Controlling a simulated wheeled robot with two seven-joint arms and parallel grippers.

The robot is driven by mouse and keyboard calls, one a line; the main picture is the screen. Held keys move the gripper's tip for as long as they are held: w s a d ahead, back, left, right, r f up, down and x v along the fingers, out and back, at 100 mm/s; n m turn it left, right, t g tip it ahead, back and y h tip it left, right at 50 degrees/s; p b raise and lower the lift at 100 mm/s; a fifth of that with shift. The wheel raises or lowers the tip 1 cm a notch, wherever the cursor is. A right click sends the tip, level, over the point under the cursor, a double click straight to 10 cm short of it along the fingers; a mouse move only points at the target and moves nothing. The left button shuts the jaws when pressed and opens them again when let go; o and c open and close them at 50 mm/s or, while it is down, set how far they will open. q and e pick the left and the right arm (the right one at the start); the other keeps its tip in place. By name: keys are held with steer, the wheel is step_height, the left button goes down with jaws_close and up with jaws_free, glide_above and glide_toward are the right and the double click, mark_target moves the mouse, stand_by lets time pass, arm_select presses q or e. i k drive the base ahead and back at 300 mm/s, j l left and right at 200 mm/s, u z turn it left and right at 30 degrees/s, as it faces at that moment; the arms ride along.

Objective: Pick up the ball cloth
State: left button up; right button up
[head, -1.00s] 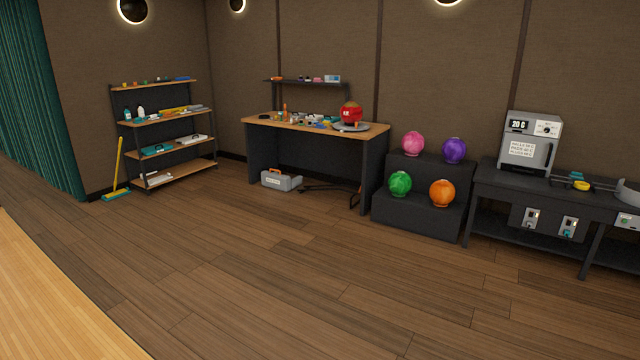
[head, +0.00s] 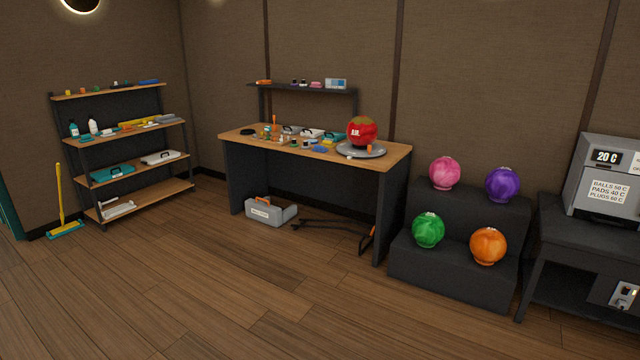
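I cannot make out the ball cloth for certain. Many small items lie on the wooden workbench (head: 385,157), among them a small blue item (head: 320,149) that is too small to identify. A red ball (head: 362,131) sits on a round grey stand (head: 372,150) at the bench's right end. A wall shelf (head: 305,88) above the bench holds several small items, including a pink one (head: 316,85) and a blue-and-white box (head: 336,84). Neither of my grippers shows in the head view.
Open wooden floor (head: 230,290) lies before the bench. A grey toolbox (head: 271,211) stands under it. A shelving unit (head: 135,160) and yellow broom (head: 60,200) are left.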

mark_target(321, 149)
steer(key=i, duration=2.75)
steer(key=i+z, duration=0.1)
steer(key=i, duration=0.4)
steer(key=i+j, duration=0.1)
steer(key=i, duration=0.45)
steer(key=i+z, duration=0.15)
steer(key=i, duration=0.35)
steer(key=i+j, duration=0.2)
steer(key=i, duration=0.35)
steer(key=i+j+z, duration=0.15)
steer(key=i, duration=0.35)
